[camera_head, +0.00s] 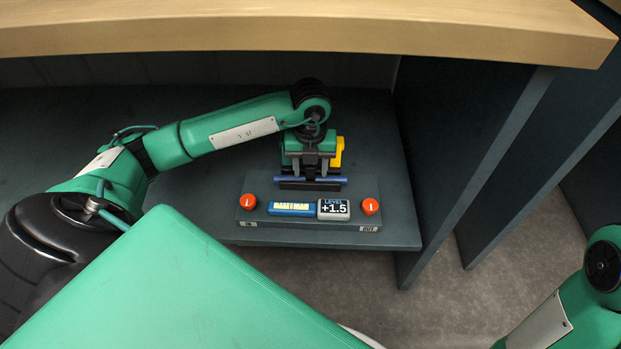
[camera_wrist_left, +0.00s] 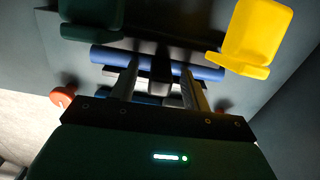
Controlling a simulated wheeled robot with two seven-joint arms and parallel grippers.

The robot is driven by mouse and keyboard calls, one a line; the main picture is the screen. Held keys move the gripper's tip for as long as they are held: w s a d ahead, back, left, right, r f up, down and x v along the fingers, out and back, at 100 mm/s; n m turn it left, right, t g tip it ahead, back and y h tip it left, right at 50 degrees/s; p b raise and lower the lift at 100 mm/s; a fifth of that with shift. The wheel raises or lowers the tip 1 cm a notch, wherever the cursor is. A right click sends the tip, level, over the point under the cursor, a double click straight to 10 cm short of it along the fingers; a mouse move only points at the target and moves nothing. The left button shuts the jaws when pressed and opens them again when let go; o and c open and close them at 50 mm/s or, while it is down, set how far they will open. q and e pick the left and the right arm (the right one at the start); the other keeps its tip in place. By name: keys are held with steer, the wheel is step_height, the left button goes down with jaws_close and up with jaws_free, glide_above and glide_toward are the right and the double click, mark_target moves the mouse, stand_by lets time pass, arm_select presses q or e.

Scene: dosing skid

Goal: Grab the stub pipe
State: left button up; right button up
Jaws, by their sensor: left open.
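The stub pipe, a blue cylinder (camera_head: 340,180), lies crosswise just behind the display panel on the low shelf. It also shows in the left wrist view (camera_wrist_left: 207,73), running across the upper part of the picture. My left gripper (camera_head: 311,172) points down over the pipe's middle. In the left wrist view its two fingers (camera_wrist_left: 160,78) are open and spread along the pipe, their tips overlapping it in the picture. I cannot tell whether they touch it. A dark block shows between the fingers. My right arm is at the lower right, and its gripper is out of view.
A yellow part (camera_wrist_left: 258,35) stands close to the gripper. A wooden worktop (camera_head: 300,28) overhangs; a wall closes the right side.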

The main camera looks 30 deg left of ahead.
arm_select(q)
jaws_close()
steer(key=shift+r, duration=0.15)
